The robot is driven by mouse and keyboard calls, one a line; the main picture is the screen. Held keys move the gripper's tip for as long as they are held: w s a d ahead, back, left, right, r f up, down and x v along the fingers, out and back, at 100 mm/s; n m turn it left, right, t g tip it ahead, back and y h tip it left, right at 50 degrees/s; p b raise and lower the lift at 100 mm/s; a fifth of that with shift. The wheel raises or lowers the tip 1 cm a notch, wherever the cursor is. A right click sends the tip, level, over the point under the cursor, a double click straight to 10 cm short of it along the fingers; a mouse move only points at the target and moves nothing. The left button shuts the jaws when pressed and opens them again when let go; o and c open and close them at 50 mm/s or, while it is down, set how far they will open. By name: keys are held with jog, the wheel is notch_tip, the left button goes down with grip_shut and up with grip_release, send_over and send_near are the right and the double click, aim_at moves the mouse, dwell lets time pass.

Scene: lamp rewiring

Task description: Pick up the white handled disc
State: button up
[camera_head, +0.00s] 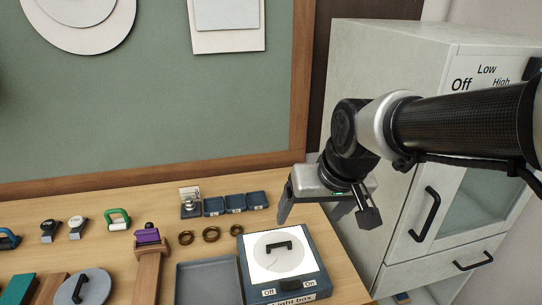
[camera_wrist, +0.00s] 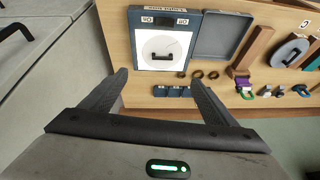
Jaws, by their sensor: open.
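The white handled disc (camera_head: 275,262) lies flat on the white top of the light box (camera_head: 316,279), with a black bar handle across it. It also shows in the wrist view (camera_wrist: 151,46), ahead of the fingers. My gripper (camera_head: 327,213) is open and empty, its fingers spread wide. In the head view it hangs above and behind the light box. In the wrist view the gap between my fingertips (camera_wrist: 158,77) is clear and points toward the light box, apart from the disc.
A shallow grey tray (camera_head: 208,284) stands left of the light box. Brass rings (camera_head: 211,234) and small blue bins (camera_head: 235,202) lie behind. A grey disc with a black handle (camera_head: 93,287) is farther left. A grey cabinet (camera_head: 385,60) stands at the right of the bench.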

jog(key=n+b, duration=0.1)
jog(key=b, duration=0.1)
send_near(279, 244)
jog(key=f+b, duration=0.1)
jog(key=w+a+f+b, duration=0.1)
jog(key=f+b, duration=0.1)
jog(key=shift+w+h, duration=0.25)
jog(key=shift+h, duration=0.05)
jog(key=b+x, duration=0.2)
jog(key=x, duration=0.3)
jog(key=shift+s+d+f, duration=0.1)
jog(key=shift+s+d, duration=0.05)
